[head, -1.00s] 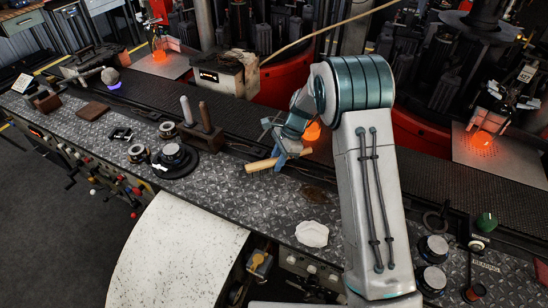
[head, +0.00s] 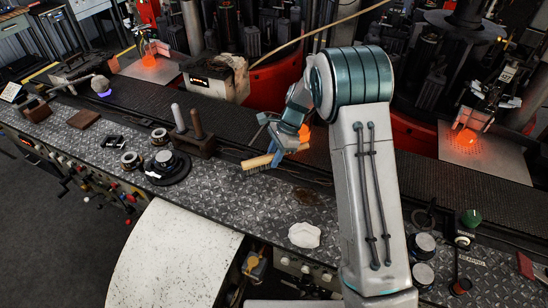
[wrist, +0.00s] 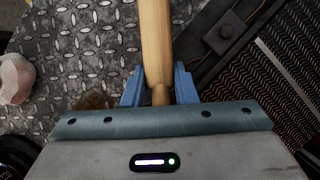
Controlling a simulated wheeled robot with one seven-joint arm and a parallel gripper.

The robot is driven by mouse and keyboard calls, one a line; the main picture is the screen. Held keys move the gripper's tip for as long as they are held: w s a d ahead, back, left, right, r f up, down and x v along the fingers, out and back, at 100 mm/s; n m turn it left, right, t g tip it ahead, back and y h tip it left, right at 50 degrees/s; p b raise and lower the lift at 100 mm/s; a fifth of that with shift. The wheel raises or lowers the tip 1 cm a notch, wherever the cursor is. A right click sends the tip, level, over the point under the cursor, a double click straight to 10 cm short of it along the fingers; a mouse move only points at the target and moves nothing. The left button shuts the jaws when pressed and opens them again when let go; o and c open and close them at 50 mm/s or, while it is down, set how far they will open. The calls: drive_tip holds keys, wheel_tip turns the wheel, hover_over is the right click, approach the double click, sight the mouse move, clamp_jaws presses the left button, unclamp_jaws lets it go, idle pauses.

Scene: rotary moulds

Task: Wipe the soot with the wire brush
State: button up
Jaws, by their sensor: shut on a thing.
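The wire brush (head: 258,162) has a pale wooden handle, and dark bristles show under its left end in the head view. My gripper (head: 283,150) is shut on it and holds it over the metal bench. In the wrist view the wooden handle (wrist: 156,40) runs up from between the blue fingers of my gripper (wrist: 158,88); the bristles are not seen there. A dark brown soot patch (head: 308,196) lies on the diamond plate, below and right of the brush. A brown patch beside the left finger (wrist: 95,101) is partly hidden in the wrist view.
A crumpled white cloth (head: 304,235) lies near the bench's front edge. A wooden block with two upright rods (head: 196,145) and a round black part (head: 167,166) stand left of the brush. Glowing orange pieces (head: 466,137) are behind.

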drive_tip(key=shift+r+p, duration=0.45)
drive_tip(key=shift+r, duration=0.6)
drive_tip(key=shift+r+p, duration=1.1)
drive_tip(key=shift+r, duration=0.45)
drive_tip(key=shift+f, duration=0.1)
